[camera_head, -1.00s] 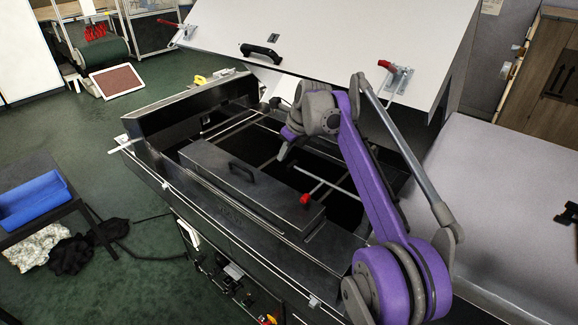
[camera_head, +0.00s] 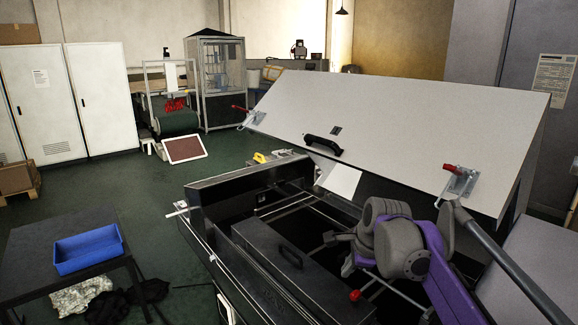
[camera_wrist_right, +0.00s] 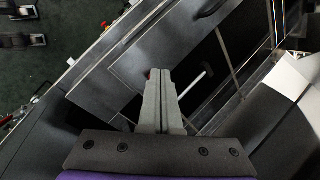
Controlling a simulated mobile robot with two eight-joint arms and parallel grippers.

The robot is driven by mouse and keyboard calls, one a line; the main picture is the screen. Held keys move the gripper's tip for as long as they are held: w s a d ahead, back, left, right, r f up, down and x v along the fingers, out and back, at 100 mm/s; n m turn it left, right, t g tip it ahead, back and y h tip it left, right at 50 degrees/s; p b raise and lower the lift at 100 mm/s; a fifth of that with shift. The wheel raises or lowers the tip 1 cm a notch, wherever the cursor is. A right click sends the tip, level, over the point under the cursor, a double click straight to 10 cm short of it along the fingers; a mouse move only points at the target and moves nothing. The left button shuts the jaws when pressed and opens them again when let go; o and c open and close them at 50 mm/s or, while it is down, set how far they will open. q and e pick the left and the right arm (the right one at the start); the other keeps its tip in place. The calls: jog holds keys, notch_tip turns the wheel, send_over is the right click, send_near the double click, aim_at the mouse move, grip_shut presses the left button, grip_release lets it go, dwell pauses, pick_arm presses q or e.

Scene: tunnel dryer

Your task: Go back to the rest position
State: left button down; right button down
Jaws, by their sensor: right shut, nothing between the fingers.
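My right gripper (camera_head: 347,264) hangs over the open top of the black dryer (camera_head: 222,185), above and beside a red knob (camera_head: 355,295). Its purple and grey arm comes in from the lower right. In the right wrist view, the two grey fingers (camera_wrist_right: 160,82) lie together, shut and empty, above the dryer's dark opening. My left gripper is in neither view.
The dryer's large white lid (camera_head: 400,125) stands raised behind the arm, with a black handle (camera_head: 323,145) and red clamps. A dark table (camera_head: 40,270) with a blue tray (camera_head: 90,250) stands at the left. Green floor (camera_head: 150,195) lies open between them.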

jog(key=s+d+f+n, duration=0.1)
jog(key=s+f+n, duration=0.5)
jog(key=s, duration=0.3)
jog(key=s+f+n+h, duration=0.1)
jog(key=s+f+n, duration=0.5)
jog(key=s, duration=0.4)
jog(key=s+d+f+n+t, duration=0.1)
jog(key=s+f+n, duration=0.4)
jog(key=s, duration=0.4)
jog(key=shift+s+d+f+n+h, duration=0.15)
jog(key=shift+d+f+n+h, duration=0.25)
jog(key=shift+n, duration=0.5)
